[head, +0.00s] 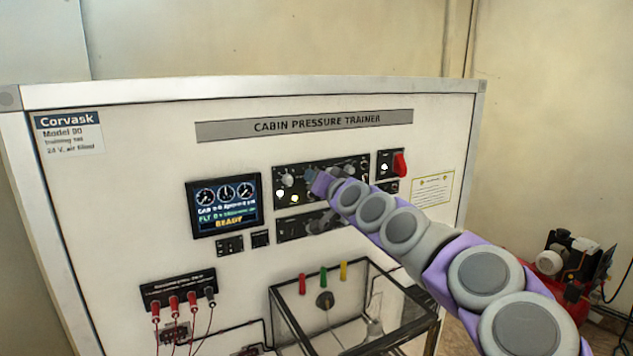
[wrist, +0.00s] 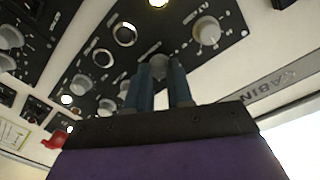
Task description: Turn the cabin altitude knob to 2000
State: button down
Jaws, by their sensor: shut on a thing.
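The trainer's dark control panel (head: 282,170) carries several pale round knobs. My gripper (head: 318,182) reaches it from the right in the head view, over its upper row, and hides part of it. In the wrist view my gripper's two blue fingers (wrist: 161,84) stand on either side of a grey knob (wrist: 158,63) and are shut on it. The labels are too small to read, so I cannot confirm that this is the cabin altitude knob or read its setting. The display (head: 225,205) shows dials and the word READY.
Another knob (wrist: 207,31) and ringed fittings (wrist: 125,34) are close to my fingers. A red switch (head: 399,163) is right of the panel. Below are a clear-walled box (head: 345,320) and red plugs with cables (head: 174,304). My arm crosses the front right.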

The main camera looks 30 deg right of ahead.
jog(key=shift+f+m, duration=0.2)
jog(key=shift+m, duration=0.1)
jog(key=c, duration=1)
grip_release()
jog(key=shift+w+d, duration=0.1)
jog(key=shift+r, duration=0.1)
jog(key=s+b, duration=0.2)
jog(key=s, duration=1.5)
jog(key=shift+s+d+r+b, duration=0.15)
jog(key=shift+s+b, duration=0.1)
jog(key=shift+b, duration=0.15)
